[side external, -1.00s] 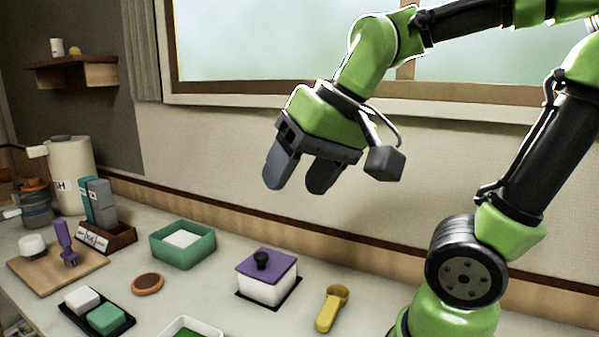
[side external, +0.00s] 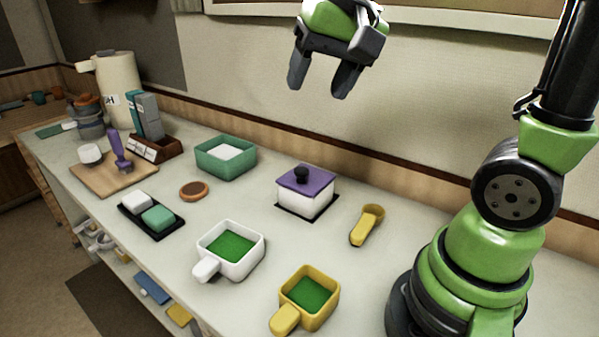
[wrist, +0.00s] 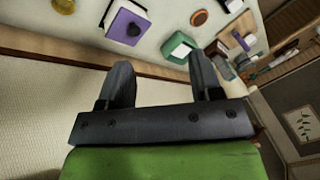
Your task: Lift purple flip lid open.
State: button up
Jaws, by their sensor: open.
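The purple flip lid (side external: 306,181) lies flat and closed on a white square box (side external: 304,200) standing on a dark base on the counter. A black round knob (side external: 301,171) sits on the lid. In the wrist view the purple lid (wrist: 122,24) shows at the top, left of centre, with its dark knob (wrist: 134,29). My gripper (side external: 319,88) is open and empty, its fingers pointing down, well above the counter and apart from the lid. Its two spread fingers (wrist: 163,78) also show in the wrist view with nothing between them.
A yellow scoop (side external: 366,226) lies right of the box. A teal tray (side external: 225,160) stands to its left. White (side external: 231,252) and yellow (side external: 305,293) handled containers with green insides stand in front. A wall with a window ledge runs behind the counter.

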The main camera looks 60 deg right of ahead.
jog(key=w+d+f+m+g, duration=0.3)
jog(key=w+d+f, duration=0.3)
jog(key=w+f, duration=0.1)
jog(key=m+g, duration=0.1)
jog(key=m, duration=0.1)
send_over(301, 168)
jog(key=shift+h, duration=0.3)
notch_tip(301, 168, down, 6)
jog(key=shift+s+f, duration=0.1)
jog(key=shift+d+f, duration=0.15)
jog(key=shift+f, duration=0.15)
notch_tip(301, 168, down, 10)
jog(key=shift+r, duration=0.2)
jog(key=c, duration=1)
jog(key=shift+d+r+y, duration=0.4)
jog(key=shift+r+y, duration=0.1)
jog(key=shift+y, duration=0.4)
jog(key=shift+d+r+y, duration=0.35)
jog(key=shift+r+y, duration=0.15)
jog(key=shift+y, duration=0.4)
jog(key=shift+d+r+y, duration=0.55)
jog(key=shift+d+y, duration=0.15)
jog(key=shift+y, duration=0.5)
